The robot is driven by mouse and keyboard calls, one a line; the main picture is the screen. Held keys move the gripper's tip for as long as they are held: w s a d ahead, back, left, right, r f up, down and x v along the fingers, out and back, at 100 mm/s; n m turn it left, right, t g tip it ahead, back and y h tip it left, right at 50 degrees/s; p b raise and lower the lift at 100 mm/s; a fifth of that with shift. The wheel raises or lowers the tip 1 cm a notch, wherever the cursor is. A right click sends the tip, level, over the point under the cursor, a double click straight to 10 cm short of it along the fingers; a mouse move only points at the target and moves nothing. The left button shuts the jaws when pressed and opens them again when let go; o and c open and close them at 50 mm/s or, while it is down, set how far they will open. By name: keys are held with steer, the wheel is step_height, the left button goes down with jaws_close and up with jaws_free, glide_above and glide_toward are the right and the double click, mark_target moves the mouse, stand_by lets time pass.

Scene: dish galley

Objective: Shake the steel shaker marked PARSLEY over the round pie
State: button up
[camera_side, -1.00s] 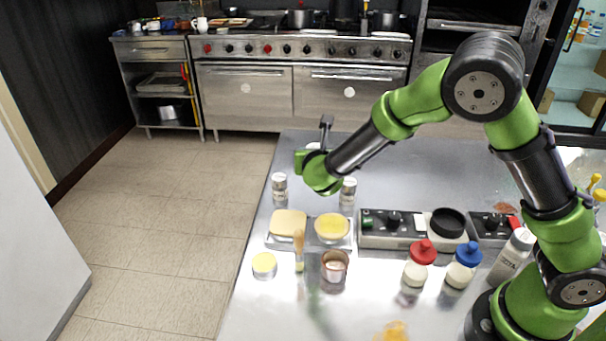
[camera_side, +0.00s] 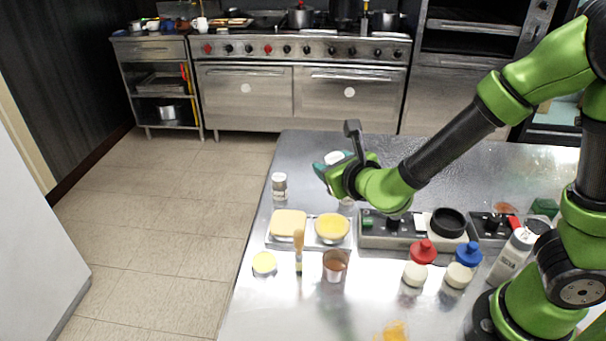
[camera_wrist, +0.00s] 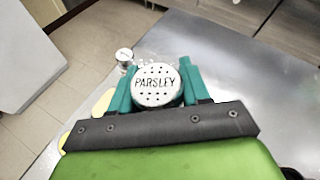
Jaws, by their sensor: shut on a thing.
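My gripper (camera_side: 332,167) is shut on the steel shaker (camera_wrist: 157,84); its round, holed lid reads PARSLEY in the wrist view. In the side view the held shaker (camera_side: 335,157) shows only in part between the fingers, above the table; I cannot tell its tilt. The round pie (camera_side: 332,228), yellow-topped, sits at the right of a metal tray, nearer the side camera than my gripper. A square pie (camera_side: 289,223) sits to its left. Another shaker (camera_side: 279,186) stands behind the tray; a small shaker top also shows in the wrist view (camera_wrist: 124,55).
A brush (camera_side: 299,251), copper cup (camera_side: 335,266) and yellow-topped round item (camera_side: 264,263) stand in front of the tray. A control box (camera_side: 385,232) stands to its right, with red-capped (camera_side: 420,262) and blue-capped (camera_side: 463,265) bottles nearer. The far table is clear.

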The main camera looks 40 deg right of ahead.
steer(key=n+h, duration=0.1)
steer(key=n, duration=0.1)
steer(key=f+n+h, duration=0.1)
steer(key=n, duration=0.1)
steer(key=shift+f+h, duration=0.15)
steer(key=shift+h, duration=0.25)
steer(key=n, duration=0.1)
steer(key=n+h, duration=0.1)
steer(key=shift+d+f+n, duration=0.15)
steer(key=shift+f+n, duration=0.1)
steer(key=shift+n, duration=0.15)
steer(key=n+t+h, duration=0.1)
steer(key=n, duration=0.1)
steer(key=d+n+t+h, duration=0.1)
steer(key=n, duration=0.2)
steer(key=shift+s+d+r, duration=0.1)
steer(key=shift+s, duration=0.1)
steer(key=n, duration=0.2)
steer(key=d+n+t, duration=0.1)
steer(key=n, duration=0.1)
steer(key=shift+r+h, duration=0.15)
steer(key=shift+h, duration=0.25)
step_height(320, 180, down, 2)
steer(key=shift+f, duration=0.1)
